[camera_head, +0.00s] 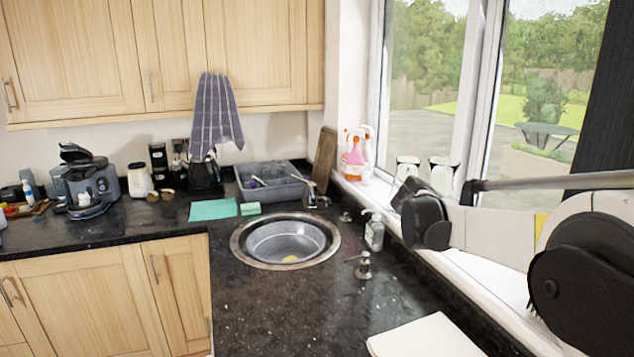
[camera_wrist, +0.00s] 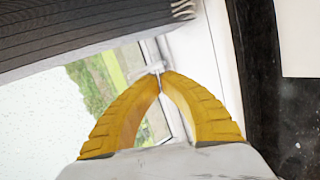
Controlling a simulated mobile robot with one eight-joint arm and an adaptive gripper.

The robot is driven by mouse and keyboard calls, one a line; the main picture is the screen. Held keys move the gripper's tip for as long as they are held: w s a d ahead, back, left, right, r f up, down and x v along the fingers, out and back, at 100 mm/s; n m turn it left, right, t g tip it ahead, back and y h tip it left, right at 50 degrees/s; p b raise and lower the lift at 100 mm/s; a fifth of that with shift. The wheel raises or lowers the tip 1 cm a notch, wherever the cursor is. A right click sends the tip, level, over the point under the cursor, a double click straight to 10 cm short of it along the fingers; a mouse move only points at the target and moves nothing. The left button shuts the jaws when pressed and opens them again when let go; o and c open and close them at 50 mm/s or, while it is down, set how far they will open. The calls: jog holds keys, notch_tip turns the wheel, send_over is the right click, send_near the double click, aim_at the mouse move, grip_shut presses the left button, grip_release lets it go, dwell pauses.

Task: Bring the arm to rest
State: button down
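My arm (camera_head: 500,228) reaches in from the right in the head view, in front of the window and above the sill side of the counter. Its dark end part (camera_head: 425,215) is near the window sill. The yellow fingers do not show clearly there. In the wrist view my gripper (camera_wrist: 161,80) has two yellow fingers whose tips come together, with nothing seen between them. The window frame and sill lie behind the fingertips.
The granite counter (camera_head: 290,310) holds a round sink (camera_head: 285,241), a soap bottle (camera_head: 374,232), a grey dish rack (camera_head: 268,181) and a coffee machine (camera_head: 90,182). Spray bottles (camera_head: 354,155) and upturned glasses (camera_head: 442,177) stand on the sill near my arm. A white board (camera_head: 425,337) lies at the front.

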jog(key=s+a+f+t+y, duration=0.3)
jog(key=s+a+f+y, duration=0.2)
jog(key=s+a, duration=0.6)
jog(key=s+a+f+m+t+y, duration=0.1)
jog(key=s+a+f+y, duration=0.3)
jog(key=s, duration=1.2)
jog(key=a+t+y, duration=0.1)
jog(key=a+y, duration=0.2)
jog(key=a, duration=0.3)
jog(key=shift+a+f+t, duration=0.4)
